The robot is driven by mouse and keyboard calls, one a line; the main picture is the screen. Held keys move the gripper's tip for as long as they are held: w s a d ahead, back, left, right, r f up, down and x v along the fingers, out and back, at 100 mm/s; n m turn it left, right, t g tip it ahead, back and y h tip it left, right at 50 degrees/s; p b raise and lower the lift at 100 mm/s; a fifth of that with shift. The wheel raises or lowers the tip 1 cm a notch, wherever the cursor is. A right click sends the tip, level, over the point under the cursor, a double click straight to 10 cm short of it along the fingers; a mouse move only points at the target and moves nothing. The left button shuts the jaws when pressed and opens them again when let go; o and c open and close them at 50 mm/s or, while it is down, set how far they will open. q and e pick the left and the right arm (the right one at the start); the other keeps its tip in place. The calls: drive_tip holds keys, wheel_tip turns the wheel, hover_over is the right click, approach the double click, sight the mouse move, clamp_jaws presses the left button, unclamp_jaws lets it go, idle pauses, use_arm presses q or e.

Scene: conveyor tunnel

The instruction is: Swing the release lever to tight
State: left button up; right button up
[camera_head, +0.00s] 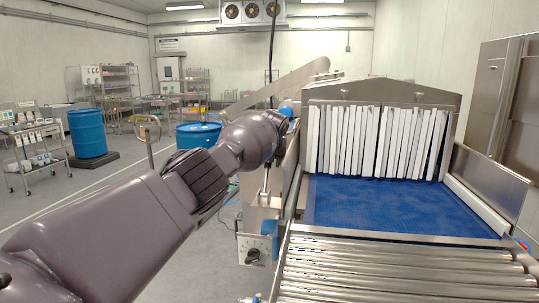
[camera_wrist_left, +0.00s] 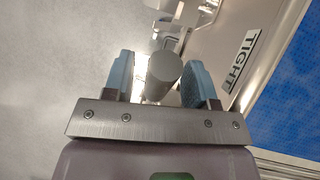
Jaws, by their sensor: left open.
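The release lever's grey round-ended handle (camera_wrist_left: 164,72) stands between the two blue fingers of my left gripper (camera_wrist_left: 158,82) in the left wrist view. The fingers are open, one on each side of it; a small gap shows on the left, and I cannot tell whether the right finger touches it. A white TIGHT label (camera_wrist_left: 241,61) is on the metal side plate to the right. In the head view my left gripper (camera_head: 287,108) is mostly hidden behind my own wrist, beside the conveyor's left side. The lever is hidden there. My right gripper is not in view.
The conveyor's blue belt (camera_head: 400,208) runs under a strip curtain (camera_head: 375,142) into the tunnel. Metal rollers (camera_head: 395,270) lie in front. A control box (camera_head: 256,248) is on the conveyor's near left side. Blue drums (camera_head: 87,134) and a cart (camera_head: 30,150) stand far left.

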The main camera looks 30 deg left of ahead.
use_arm(q)
drive_tip(key=shift+s+r, duration=0.15)
drive_tip(key=shift+r, duration=0.3)
drive_tip(key=p+v, duration=0.3)
drive_tip(key=v, duration=0.6)
drive_tip(key=shift+s+d+r, duration=0.2)
drive_tip(key=shift+s, duration=0.05)
idle(0.3)
idle(0.7)
